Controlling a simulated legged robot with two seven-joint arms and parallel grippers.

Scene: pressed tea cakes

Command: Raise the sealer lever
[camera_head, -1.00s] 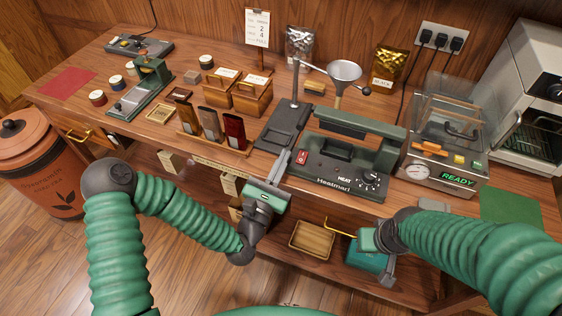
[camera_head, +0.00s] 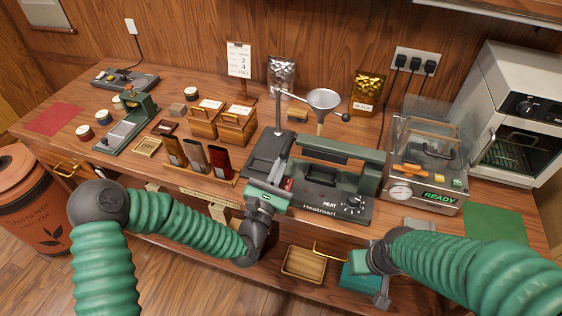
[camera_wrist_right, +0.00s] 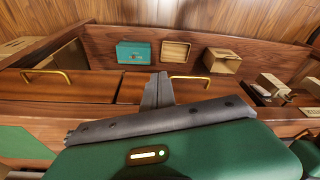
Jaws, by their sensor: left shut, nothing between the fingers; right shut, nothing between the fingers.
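The heat sealer (camera_head: 322,207) is a dark green machine with a dial and a red switch, standing near the table's front edge. Its long green lever bar (camera_head: 330,149) spans above the base with a gap beneath, joined to a post at the right. My left gripper (camera_head: 279,168) is shut and empty at the sealer's left end, its fingers pointing away from me, below and left of the bar. Whether it touches the sealer is unclear. My right gripper (camera_head: 384,296) is shut and empty, low in front of the table; its fingers show in the right wrist view (camera_wrist_right: 157,90).
A funnel stand (camera_head: 270,146) is close behind the sealer's left end. Tea packets in a wooden rack (camera_head: 200,174) stand left of it. A vacuum machine (camera_head: 420,190) marked READY stands at the right. A green mat (camera_head: 495,226) lies bare at the far right.

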